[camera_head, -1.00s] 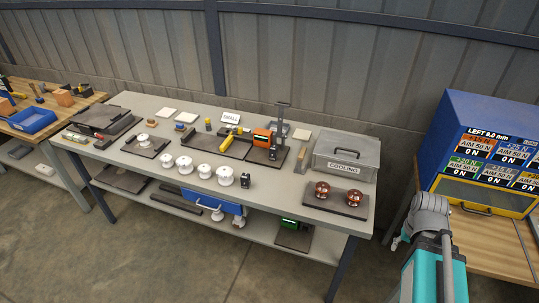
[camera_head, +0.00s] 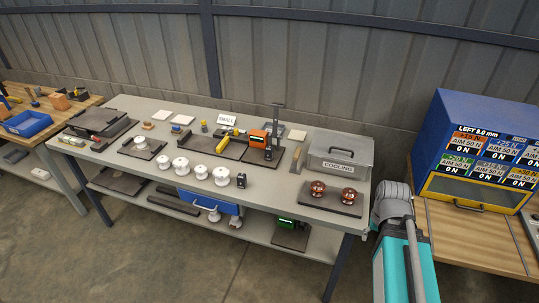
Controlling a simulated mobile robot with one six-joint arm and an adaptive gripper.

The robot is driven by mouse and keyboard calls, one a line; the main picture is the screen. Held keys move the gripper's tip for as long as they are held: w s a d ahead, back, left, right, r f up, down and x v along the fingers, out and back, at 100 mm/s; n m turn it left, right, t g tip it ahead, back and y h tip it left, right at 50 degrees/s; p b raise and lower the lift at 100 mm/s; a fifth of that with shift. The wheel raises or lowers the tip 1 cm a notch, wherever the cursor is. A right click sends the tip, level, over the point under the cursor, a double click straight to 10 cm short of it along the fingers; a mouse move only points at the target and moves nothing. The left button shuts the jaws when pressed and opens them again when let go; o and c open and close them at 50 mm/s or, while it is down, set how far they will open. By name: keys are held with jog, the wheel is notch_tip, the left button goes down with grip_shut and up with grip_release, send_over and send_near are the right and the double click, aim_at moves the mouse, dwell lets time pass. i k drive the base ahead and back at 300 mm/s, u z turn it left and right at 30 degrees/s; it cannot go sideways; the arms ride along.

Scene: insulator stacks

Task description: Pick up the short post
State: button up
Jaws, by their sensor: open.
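I cannot tell for certain which thing is the short post. A small upright yellow and dark piece (camera_head: 204,126) stands near the back middle of the grey table (camera_head: 120,181). Several white spool-shaped insulators (camera_head: 201,172) stand in a row along the front of the table. Another white insulator (camera_head: 141,143) stands on a dark plate at the left. My own grey and teal arm shows at the lower right, beside the table's right end. My gripper's fingers are not visible, and nothing is seen held.
Two copper-coloured insulators (camera_head: 348,195) stand on a dark plate at the right front. A grey box marked COOLING (camera_head: 340,155) is behind them. An orange and yellow fixture (camera_head: 257,137) is at the middle. A blue display cabinet (camera_head: 447,118) stands on a wooden bench at the right.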

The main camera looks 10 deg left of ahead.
aim_at(268, 150)
jog(key=i, duration=1)
